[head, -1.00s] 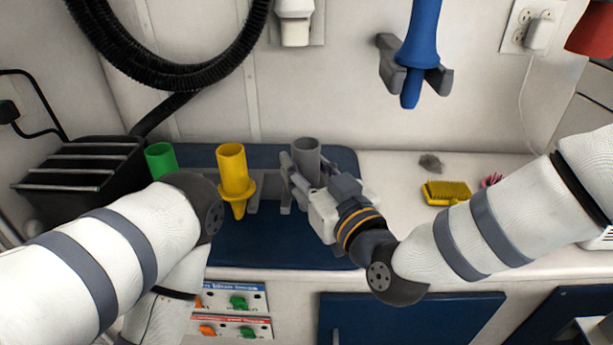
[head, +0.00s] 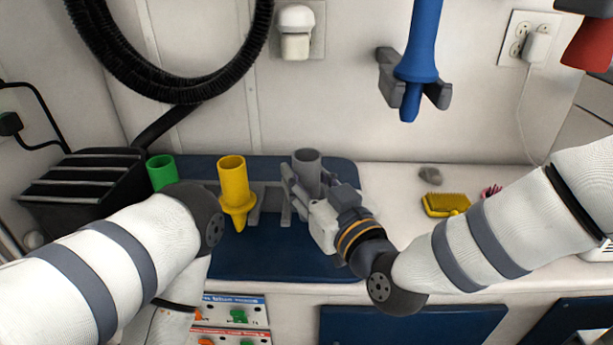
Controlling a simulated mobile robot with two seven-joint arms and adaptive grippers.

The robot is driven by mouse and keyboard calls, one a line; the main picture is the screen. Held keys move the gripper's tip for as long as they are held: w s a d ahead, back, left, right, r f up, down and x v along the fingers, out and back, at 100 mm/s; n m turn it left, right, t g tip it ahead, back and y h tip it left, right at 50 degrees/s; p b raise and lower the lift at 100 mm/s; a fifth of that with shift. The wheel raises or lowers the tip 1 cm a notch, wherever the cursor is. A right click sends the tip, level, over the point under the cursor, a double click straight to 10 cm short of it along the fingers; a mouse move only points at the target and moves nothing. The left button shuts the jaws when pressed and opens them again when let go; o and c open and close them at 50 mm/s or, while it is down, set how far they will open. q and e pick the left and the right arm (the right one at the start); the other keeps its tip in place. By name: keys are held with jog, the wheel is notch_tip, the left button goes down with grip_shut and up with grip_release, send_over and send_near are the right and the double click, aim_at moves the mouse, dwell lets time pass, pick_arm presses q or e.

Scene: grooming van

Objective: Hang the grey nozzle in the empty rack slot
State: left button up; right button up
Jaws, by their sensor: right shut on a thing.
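The grey nozzle (head: 307,164) is an upright grey tube with an open top, near the back of the blue mat. My right gripper (head: 300,190) is shut on it from the front right, and the fingers and wrist hide its lower part. A grey rack prong (head: 285,214) shows just left of the gripper. I cannot tell whether the nozzle sits in the slot or is held free beside it. A yellow nozzle (head: 232,180) hangs upright in the rack (head: 257,204) to the left. A green nozzle (head: 161,171) stands further left. My left gripper is out of view; only its arm shows.
A blue nozzle (head: 420,45) hangs in a wall holder (head: 390,75). A black vented box (head: 80,187) stands at left under a black hose (head: 160,92). A yellow brush (head: 445,205) and grey lump (head: 430,174) lie right. The blue mat's (head: 270,262) front is clear.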

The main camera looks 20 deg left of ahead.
dwell(0.3)
jog(key=shift+f, duration=0.65)
jog(key=o, duration=2)
